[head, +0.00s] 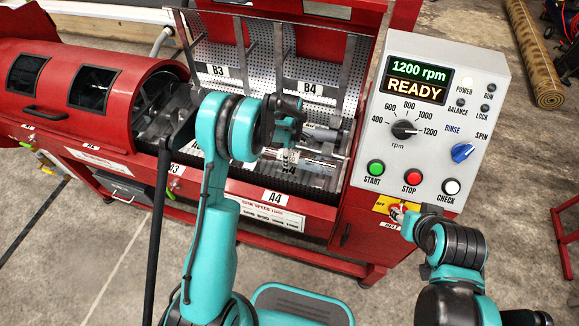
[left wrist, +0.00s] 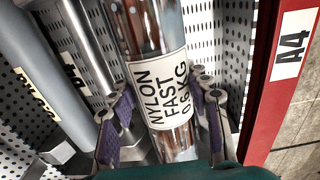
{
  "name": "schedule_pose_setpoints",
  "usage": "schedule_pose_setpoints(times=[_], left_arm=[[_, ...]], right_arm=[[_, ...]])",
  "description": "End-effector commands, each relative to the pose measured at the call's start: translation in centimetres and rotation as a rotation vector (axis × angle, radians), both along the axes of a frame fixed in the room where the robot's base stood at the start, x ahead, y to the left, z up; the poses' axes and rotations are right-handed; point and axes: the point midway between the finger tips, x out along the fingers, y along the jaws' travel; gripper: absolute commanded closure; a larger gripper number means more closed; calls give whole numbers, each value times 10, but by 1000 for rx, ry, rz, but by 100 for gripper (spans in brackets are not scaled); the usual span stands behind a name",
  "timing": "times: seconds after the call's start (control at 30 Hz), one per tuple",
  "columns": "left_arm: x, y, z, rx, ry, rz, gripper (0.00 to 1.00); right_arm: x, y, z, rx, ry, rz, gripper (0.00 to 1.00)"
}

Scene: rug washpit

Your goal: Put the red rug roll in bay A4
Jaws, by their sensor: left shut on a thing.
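My left gripper (left wrist: 165,115) is shut around a roll (left wrist: 152,35) in a clear, shiny sleeve, labelled "NYLON FAST 0.6KG". The roll looks reddish-brown with pale spots. In the head view the roll (head: 313,162) lies lengthwise over the perforated bay behind the A4 label (head: 275,197), the gripper (head: 290,150) partly hidden by my arm. The A4 label also shows in the left wrist view (left wrist: 292,45), right of the roll. I cannot tell whether the roll touches the bay floor. My right gripper (head: 402,214) is by the yellow switch plate, its fingers unclear.
A grey cylinder (left wrist: 45,60) lies left of the roll. Bays B3 (head: 217,71) and B4 (head: 312,88) are behind, with upright metal dividers. The red hood (head: 100,85) covers the left bays. The control panel (head: 430,115) on the right reads 1200 rpm, READY.

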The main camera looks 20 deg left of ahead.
Motion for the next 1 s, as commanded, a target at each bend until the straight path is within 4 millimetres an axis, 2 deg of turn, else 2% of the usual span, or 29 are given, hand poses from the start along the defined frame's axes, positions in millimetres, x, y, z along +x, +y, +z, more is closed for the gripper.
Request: schedule_pose_setpoints(times=[0.03, 0.17, 0.4, 0.73, 0.77, 0.8, 0.83, 1.0], left_arm=[[0, 0, -9, 0, 0, 0, 100], [0, 0, -20, 0, 0, -1, 100], [0, 0, -50, 0, 0, -2, 100], [0, 0, -52, 0, 0, -2, 100], [0, 0, -52, 0, 0, -2, 50], [0, 0, -51, 0, 0, -2, 39], [0, 0, -51, 0, 0, -2, 31], [0, 0, -51, 0, 0, -2, 31]], right_arm=[[0, 0, -5, 0, 0, 0, 60], [0, 0, -8, 0, 0, 0, 60], [0, 0, -20, 0, 0, 0, 60], [0, 0, -21, 0, 0, 0, 60], [0, 0, -21, 0, 0, 0, 60], [0, 0, -21, 0, 0, 0, 60], [0, 0, -20, 0, 0, 0, 60], [0, 0, -20, 0, 0, 0, 60]])
